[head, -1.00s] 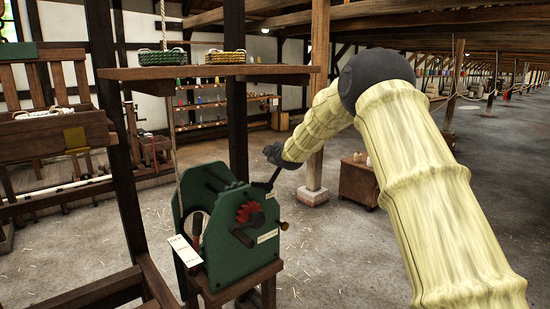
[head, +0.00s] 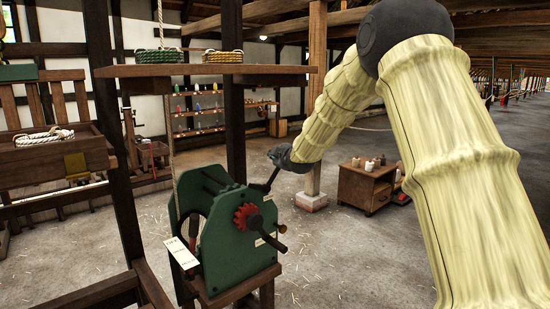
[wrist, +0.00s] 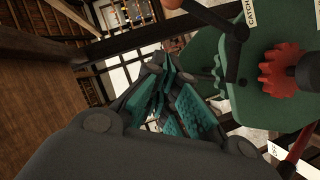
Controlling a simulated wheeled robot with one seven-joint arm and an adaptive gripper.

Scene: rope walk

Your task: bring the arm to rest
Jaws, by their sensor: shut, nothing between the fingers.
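My arm reaches in from the right in the head view, its sleeve pale yellow. My gripper (head: 278,156) is at its far end, small and dark, just above the green machine (head: 226,245) and close to its black lever (head: 268,181). In the wrist view my gripper (wrist: 172,100) shows teal finger pads drawn together with nothing between them. The green machine (wrist: 260,105) with its red gear (wrist: 279,73) stands to the right of the fingers there. Whether the gripper touches the lever is unclear.
A wooden shelf (head: 210,71) with green and yellow rope coils spans above the machine between dark posts. A post (head: 316,110) stands behind my forearm. A wooden cabinet (head: 365,188) with small items stands beyond. Open floor (head: 345,255) lies right of the machine.

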